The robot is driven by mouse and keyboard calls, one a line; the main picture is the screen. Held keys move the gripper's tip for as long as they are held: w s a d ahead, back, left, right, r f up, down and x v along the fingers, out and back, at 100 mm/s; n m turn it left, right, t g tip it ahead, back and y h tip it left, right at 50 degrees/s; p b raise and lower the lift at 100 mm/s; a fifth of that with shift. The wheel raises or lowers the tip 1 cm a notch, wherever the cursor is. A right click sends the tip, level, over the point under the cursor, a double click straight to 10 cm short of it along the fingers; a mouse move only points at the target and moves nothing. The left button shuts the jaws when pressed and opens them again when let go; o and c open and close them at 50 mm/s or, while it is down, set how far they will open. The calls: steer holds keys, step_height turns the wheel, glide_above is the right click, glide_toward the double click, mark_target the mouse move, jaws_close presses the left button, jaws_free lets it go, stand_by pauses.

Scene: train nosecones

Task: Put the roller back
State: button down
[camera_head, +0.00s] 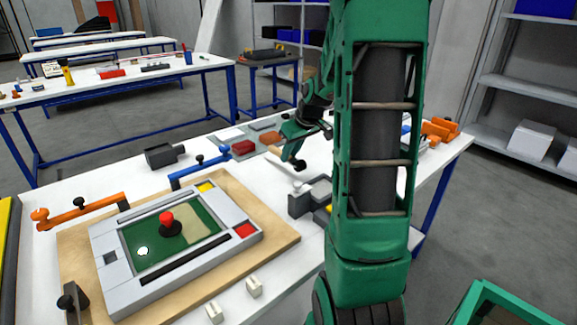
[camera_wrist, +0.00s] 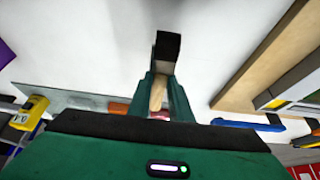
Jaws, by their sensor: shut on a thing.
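My gripper (camera_head: 297,132) is over the far part of the white worktable, partly hidden behind my arm. In the wrist view its two green fingers (camera_wrist: 168,97) are shut on the wooden handle of the roller (camera_wrist: 167,48). The roller's black head points away from the palm. In the head view the dark end of the roller (camera_head: 299,163) shows below the fingers. It looks held above the white tabletop; whether it touches cannot be told.
A red block (camera_head: 243,147) and an orange-brown piece (camera_head: 271,139) lie near my gripper. A blue clamp (camera_head: 200,170), a grey vise-like block (camera_head: 299,203) and a wooden board (camera_head: 282,237) with a grey-framed green panel stand nearer.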

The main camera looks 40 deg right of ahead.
steer(key=shift+d+f, duration=0.3)
steer(key=shift+f, duration=1.85)
steer(key=shift+f, duration=0.15)
steer(key=c, duration=1.6)
jaws_free()
steer(key=v, duration=1.2)
steer(key=shift+a, duration=0.15)
